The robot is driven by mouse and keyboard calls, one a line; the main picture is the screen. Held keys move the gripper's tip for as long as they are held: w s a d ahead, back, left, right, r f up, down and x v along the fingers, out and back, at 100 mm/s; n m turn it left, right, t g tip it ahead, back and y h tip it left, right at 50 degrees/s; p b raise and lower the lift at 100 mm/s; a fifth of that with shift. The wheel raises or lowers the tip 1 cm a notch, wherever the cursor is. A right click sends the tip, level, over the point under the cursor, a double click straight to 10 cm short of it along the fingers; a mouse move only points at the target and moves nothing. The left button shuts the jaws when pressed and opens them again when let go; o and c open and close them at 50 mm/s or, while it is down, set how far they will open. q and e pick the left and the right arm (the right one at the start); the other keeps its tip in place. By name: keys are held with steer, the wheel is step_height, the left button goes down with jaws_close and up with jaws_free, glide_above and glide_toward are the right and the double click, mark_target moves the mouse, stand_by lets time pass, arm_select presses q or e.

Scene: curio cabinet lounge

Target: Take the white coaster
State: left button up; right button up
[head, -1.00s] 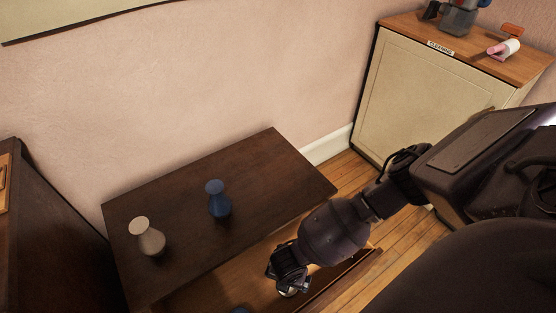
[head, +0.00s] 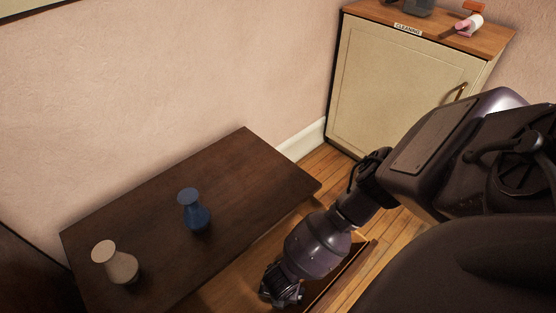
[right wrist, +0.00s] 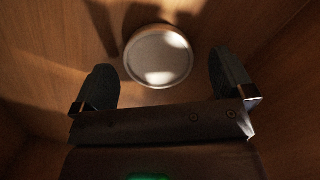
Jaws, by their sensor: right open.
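The white coaster (right wrist: 158,56) is a round, pale disc lying on the wooden floor of the open drawer (head: 225,285). My right gripper (right wrist: 162,64) is open, with one finger on each side of the coaster in the right wrist view. A gap shows between each finger and the coaster's rim, and the gripper appears above it. In the head view the right gripper (head: 283,296) reaches down into the drawer and hides the coaster. My left gripper is not in view.
A dark wooden cabinet top (head: 150,215) carries a blue vase (head: 195,212) and a beige vase (head: 115,263). Drawer walls stand close around the right gripper. A cream cabinet (head: 395,85) labelled CLEANING stands at the back right, with a pink-and-white item (head: 468,25) on top.

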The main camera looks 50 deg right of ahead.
steer(key=shift+f, duration=0.45)
steer(key=shift+w, duration=0.1)
steer(key=c, duration=1)
